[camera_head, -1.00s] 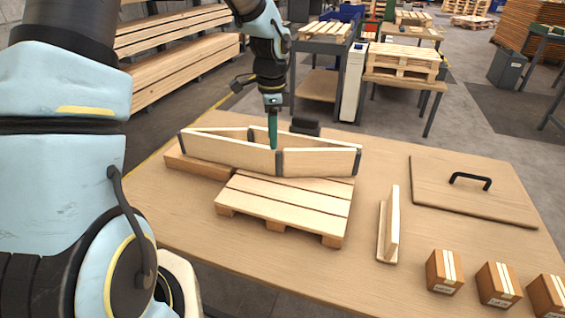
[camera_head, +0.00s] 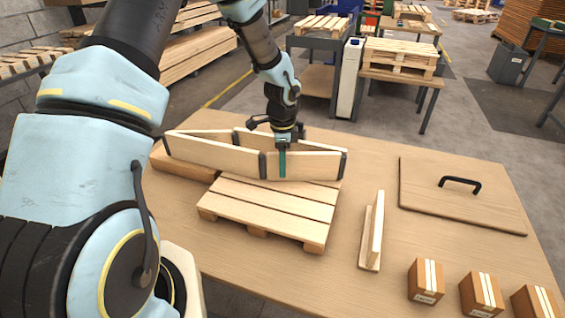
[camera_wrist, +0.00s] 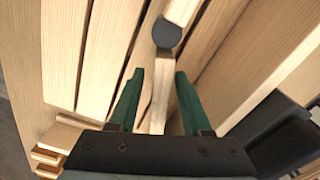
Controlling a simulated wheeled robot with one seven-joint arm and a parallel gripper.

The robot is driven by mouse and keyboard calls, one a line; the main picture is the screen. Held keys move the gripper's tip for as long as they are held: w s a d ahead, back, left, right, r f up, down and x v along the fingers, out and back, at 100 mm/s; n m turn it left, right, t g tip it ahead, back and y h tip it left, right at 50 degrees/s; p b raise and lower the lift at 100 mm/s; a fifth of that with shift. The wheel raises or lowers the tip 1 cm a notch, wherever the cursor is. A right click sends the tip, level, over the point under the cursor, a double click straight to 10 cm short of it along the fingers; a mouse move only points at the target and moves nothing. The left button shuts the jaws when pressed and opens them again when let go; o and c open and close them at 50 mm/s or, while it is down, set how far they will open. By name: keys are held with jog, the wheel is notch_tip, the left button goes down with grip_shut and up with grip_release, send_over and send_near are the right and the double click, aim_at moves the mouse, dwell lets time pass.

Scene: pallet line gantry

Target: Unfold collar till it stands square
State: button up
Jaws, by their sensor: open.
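The collar (camera_head: 210,153) is a ring of pale wooden boards with dark corner hinges. It stands on edge, partly opened into a long, narrow, skewed shape. Its right part is over the slatted pallet (camera_head: 270,207), its left end over a wooden block. My gripper (camera_head: 282,164) points down at the front right board, just right of the front hinge (camera_head: 262,165). In the wrist view its green fingers (camera_wrist: 158,76) are open, one each side of a board's top edge (camera_wrist: 159,95), with a round dark hinge (camera_wrist: 167,33) ahead. Finger contact cannot be told.
A wooden block (camera_head: 185,166) lies at the pallet's left. An upright board on a base (camera_head: 376,230) stands to the right. A flat lid with black handle (camera_head: 462,200) lies farther right. Several cartons (camera_head: 426,281) line the front right. The table is clear between these.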

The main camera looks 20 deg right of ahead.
grip_shut()
dwell(0.3)
dwell(1.1)
